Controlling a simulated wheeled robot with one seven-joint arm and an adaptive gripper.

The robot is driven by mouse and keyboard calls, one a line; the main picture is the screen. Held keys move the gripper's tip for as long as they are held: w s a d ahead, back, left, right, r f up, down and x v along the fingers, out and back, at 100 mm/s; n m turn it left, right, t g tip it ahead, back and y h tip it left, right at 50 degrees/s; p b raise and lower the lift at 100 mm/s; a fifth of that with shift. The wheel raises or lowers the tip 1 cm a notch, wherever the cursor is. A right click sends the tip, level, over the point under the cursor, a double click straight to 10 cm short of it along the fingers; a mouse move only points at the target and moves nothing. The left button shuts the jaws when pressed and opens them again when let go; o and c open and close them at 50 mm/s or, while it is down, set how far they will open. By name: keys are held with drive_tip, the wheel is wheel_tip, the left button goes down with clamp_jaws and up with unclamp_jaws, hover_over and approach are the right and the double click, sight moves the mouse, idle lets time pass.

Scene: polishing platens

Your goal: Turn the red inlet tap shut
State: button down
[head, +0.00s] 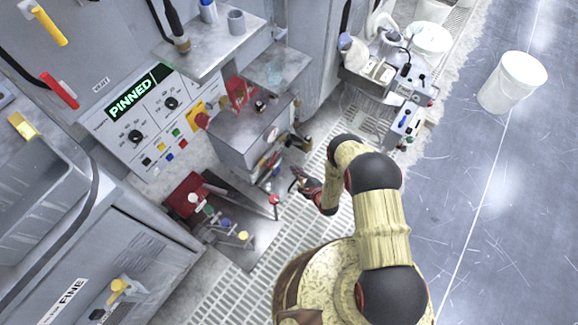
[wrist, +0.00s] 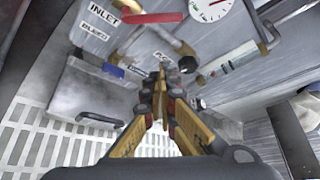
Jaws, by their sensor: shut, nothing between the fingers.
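The red inlet tap (wrist: 153,17) shows in the wrist view as a flat red handle beside the INLET label (wrist: 104,10), lying roughly level across the picture. A blue tap handle (wrist: 107,70) is below it, near the BLEED label (wrist: 95,33). My gripper (wrist: 162,82) has its fingertips together and empty, below the red handle in the picture and apart from it. In the head view my gripper (head: 299,182) is low beside the grey box with the pipework (head: 268,165). The red handle is too small to tell surely there.
A round gauge (wrist: 208,10) and brass-fitted pipes (wrist: 268,35) are close by my gripper. Coloured-knob levers (head: 243,236) stand on the floor plate to the left. A control panel reads PINNED (head: 134,93). A white bucket (head: 512,82) stands on the open floor to the right.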

drive_tip(key=b+x, duration=0.4)
drive_tip(key=x, duration=0.6)
drive_tip(key=shift+s+a+r, duration=0.55)
drive_tip(key=shift+r, duration=0.2)
drive_tip(key=shift+s+a+r, duration=0.5)
drive_tip(key=shift+s+r, duration=0.1)
drive_tip(key=shift+r, duration=0.2)
drive_tip(key=shift+s, duration=0.1)
